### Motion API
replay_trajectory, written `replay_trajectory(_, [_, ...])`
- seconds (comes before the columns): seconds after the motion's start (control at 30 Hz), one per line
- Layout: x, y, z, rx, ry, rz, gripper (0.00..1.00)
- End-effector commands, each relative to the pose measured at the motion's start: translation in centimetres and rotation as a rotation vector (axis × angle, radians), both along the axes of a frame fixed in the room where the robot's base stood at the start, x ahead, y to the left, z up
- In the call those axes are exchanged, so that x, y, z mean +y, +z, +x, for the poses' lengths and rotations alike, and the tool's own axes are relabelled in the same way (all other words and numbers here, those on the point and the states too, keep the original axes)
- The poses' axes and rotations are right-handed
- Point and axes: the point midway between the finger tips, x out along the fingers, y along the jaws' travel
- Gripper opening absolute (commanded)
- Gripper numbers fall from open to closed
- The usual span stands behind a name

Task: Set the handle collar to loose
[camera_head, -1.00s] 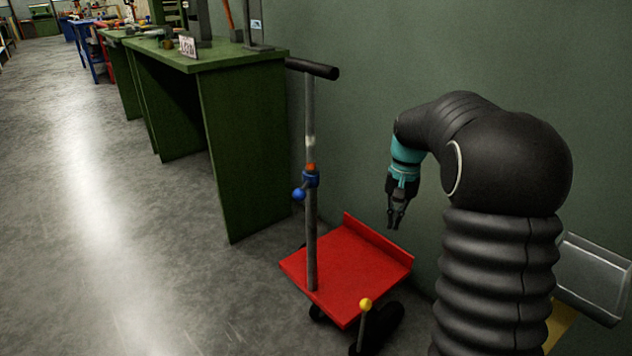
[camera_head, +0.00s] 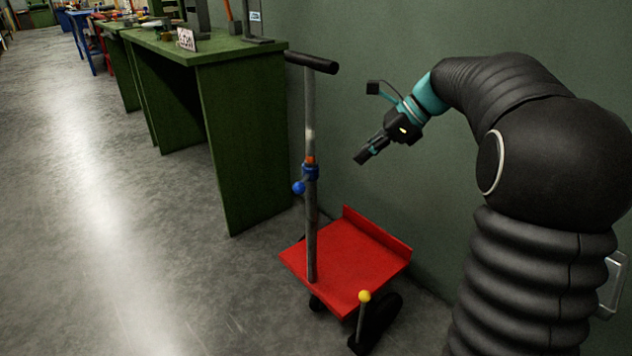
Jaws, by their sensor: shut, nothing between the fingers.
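My gripper (camera_head: 361,157) is shut and empty. It is to the right of the post, near the collar's height in the picture, pointing down and left, apart from the collar.
The cart's red platform (camera_head: 347,262) has a raised back edge near the wall. A yellow-topped lever (camera_head: 364,297) stands by a black wheel at its front. A green workbench (camera_head: 240,120) stands close to the left. Open grey floor (camera_head: 120,240) lies further left.

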Motion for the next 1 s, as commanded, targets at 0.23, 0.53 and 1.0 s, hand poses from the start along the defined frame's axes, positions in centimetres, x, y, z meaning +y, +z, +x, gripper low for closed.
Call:
replay_trajectory(0.23, [0.0,0.0,0.0,0.001,-0.001,-0.001,0.00])
replay_trajectory(0.53, [1.2,-1.6,0.3,0.002,0.002,0.000,0.00])
replay_trajectory(1.0, [6.8,-8.0,1.5,0.002,0.003,-0.002,0.00])
